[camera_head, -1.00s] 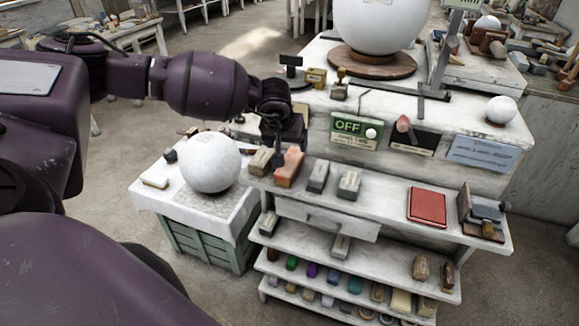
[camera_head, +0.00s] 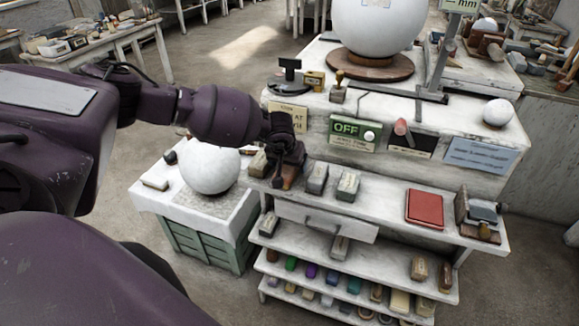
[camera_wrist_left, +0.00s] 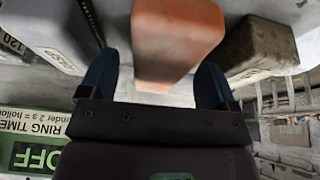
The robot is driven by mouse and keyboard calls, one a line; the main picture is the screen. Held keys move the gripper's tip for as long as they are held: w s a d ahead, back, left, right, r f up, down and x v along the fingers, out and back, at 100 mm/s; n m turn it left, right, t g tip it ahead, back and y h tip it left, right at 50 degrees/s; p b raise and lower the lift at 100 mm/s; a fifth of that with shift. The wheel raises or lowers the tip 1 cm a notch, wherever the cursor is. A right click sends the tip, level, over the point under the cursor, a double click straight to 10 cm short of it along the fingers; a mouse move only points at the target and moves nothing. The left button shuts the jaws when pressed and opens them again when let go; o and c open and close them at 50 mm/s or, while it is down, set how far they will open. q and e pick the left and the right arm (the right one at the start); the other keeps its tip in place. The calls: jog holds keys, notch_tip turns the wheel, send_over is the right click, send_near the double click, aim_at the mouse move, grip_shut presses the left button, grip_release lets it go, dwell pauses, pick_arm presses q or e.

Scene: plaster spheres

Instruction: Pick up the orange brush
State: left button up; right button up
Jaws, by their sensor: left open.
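The orange brush (camera_wrist_left: 176,42) is a block with an orange top and a paler end, lying on the upper shelf of the white workbench. In the head view my left gripper mostly covers it, and only a bit of orange (camera_head: 291,174) shows. My left gripper (camera_head: 281,180) is just over it. In the left wrist view the two dark blue fingertips of this gripper (camera_wrist_left: 156,82) are spread apart, with the brush's near end between them and a gap at each side. I cannot tell whether they touch it. My right gripper is not in view.
A brown-grey brush (camera_head: 259,163) lies close to the left of the gripper, and grey brushes (camera_head: 317,178) lie to the right. A white sphere (camera_head: 209,163) stands at left. The OFF sign (camera_head: 350,131) is behind. Shelf space is free before the red book (camera_head: 425,207).

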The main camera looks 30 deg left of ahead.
pick_arm(q)
jog(key=shift+x, duration=0.95)
jog(key=c, duration=1.1)
jog(key=shift+r, duration=0.1)
notch_tip(320, 180, up, 20)
jog(key=shift+f+b, duration=0.1)
jog(key=shift+b, duration=0.75)
